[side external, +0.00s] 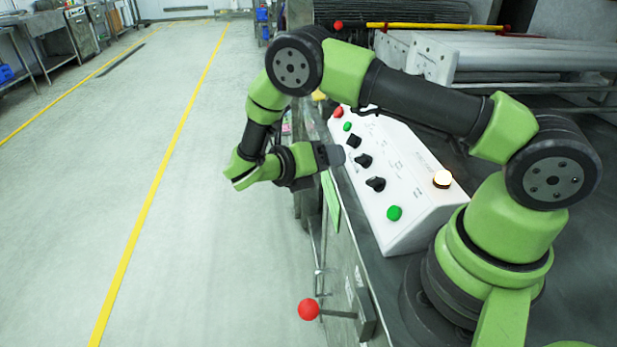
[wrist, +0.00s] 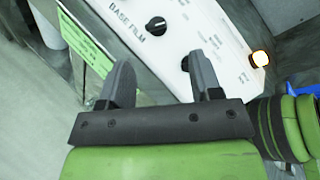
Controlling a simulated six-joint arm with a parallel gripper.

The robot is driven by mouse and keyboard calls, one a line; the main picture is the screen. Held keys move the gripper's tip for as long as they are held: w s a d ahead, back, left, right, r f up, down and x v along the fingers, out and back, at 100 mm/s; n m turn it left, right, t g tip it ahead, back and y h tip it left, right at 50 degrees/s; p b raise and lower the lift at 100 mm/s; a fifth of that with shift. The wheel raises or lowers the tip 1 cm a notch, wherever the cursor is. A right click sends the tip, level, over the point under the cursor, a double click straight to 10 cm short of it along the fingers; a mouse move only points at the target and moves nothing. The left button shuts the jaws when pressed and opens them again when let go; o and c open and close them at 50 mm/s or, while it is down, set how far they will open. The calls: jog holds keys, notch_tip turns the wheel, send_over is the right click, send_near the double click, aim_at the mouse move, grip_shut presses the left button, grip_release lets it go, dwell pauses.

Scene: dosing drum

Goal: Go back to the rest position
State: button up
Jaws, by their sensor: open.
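My gripper (wrist: 163,82) is open and empty in the wrist view, its two dark fingers apart with the white control box beyond them. In the side view my gripper (side external: 340,155) is at the left edge of the white control box (side external: 415,217), close to its black knobs. Whether the fingers touch the box cannot be told. The box carries black knobs (side external: 375,184), a green button (side external: 394,213), a red button (side external: 338,112) and a lit amber lamp (side external: 442,179). The lamp also shows in the wrist view (wrist: 260,58).
A red ball-ended lever (side external: 309,309) sticks out from the machine's front below the box. A green label (wrist: 85,45) is on the machine's front edge. White rollers (side external: 530,52) lie behind my arm. The floor (side external: 90,190) at left is clear, with yellow lines.

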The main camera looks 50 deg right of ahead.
jog(key=s+a+r+m+t+y, duration=0.5)
jog(key=s+r+m+y, duration=0.3)
jog(key=r+m, duration=0.3)
jog(key=s+a+r+m+t+y, duration=0.5)
jog(key=r+m, duration=0.6)
jog(key=m, duration=0.5)
jog(key=s+t+y, duration=0.1)
jog(key=s+y, duration=0.1)
jog(key=y, duration=0.1)
jog(key=shift+s+r, duration=0.25)
jog(key=shift+s, duration=0.15)
jog(key=shift+a, duration=0.1)
